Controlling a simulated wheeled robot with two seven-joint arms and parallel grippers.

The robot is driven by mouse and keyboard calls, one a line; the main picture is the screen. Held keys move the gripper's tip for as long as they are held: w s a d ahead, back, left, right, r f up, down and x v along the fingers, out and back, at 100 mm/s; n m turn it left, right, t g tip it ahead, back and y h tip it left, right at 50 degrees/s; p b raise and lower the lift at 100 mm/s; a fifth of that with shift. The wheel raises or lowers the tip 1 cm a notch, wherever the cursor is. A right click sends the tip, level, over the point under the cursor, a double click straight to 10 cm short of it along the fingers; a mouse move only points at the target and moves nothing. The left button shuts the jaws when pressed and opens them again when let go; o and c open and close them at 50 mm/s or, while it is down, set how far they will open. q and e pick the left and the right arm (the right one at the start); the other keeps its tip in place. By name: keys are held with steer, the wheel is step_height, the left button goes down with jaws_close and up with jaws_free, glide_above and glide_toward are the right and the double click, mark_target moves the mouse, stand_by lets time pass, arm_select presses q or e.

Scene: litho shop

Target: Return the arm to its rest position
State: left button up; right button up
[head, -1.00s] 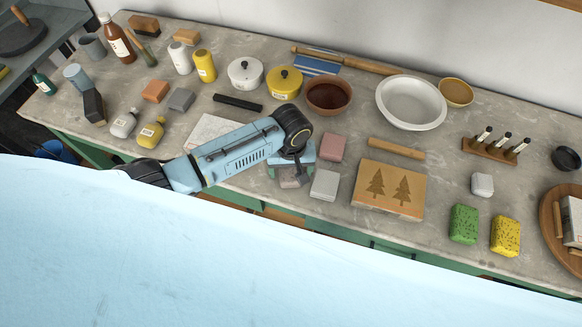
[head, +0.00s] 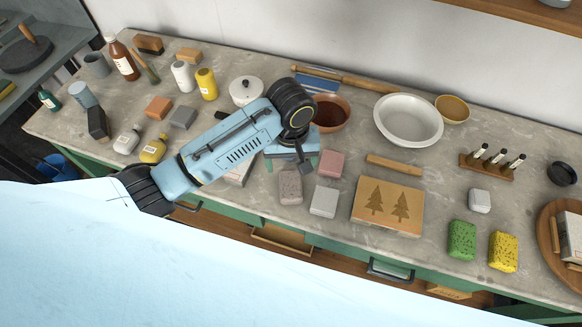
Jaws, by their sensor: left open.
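My left arm comes in from the left and reaches over the workbench (head: 345,220). My left gripper (head: 291,164) points down, open, above the bench, with its fingers apart and nothing seen between them. A brownish-grey block (head: 290,187) lies on the bench just in front of the gripper in the picture and looks clear of the fingers. A pink block (head: 330,164) and a light grey block (head: 324,201) lie to its right. My right gripper is out of view.
Several bottles, blocks and cups crowd the left of the bench. A brown bowl (head: 331,112) and a white basin (head: 408,120) stand behind. A tree-carved wooden block (head: 388,205) and green (head: 462,240) and yellow (head: 503,252) sponges lie right. Bare bench shows around 440,200.

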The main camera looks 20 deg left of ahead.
arm_select(q)
steer(key=shift+r, duration=0.1)
stand_by(0.5)
steer(key=s+f+m+t+h, duration=0.1)
steer(key=s+m+h, duration=0.15)
steer(key=s, duration=0.55)
steer(key=s+a+r+m+t+y, duration=0.2)
steer(key=s+a+r+m+t, duration=0.1)
steer(key=s+a, duration=0.75)
step_height(320, 180, down, 31)
steer(key=s+g+b, duration=0.2)
steer(key=b, duration=0.5)
steer(key=s+a+f+b, duration=0.1)
steer(key=s+f+b, duration=0.2)
steer(key=s+f, duration=0.5)
steer(key=s+a+f+g+b, duration=0.1)
steer(key=s+f+b, duration=0.2)
steer(key=s+f, duration=0.4)
step_height(320, 180, down, 7)
steer(key=shift+s+a+r+m, duration=0.15)
steer(key=shift+s+a+m, duration=0.2)
steer(key=shift+m, duration=0.1)
steer(key=shift+y, duration=0.25)
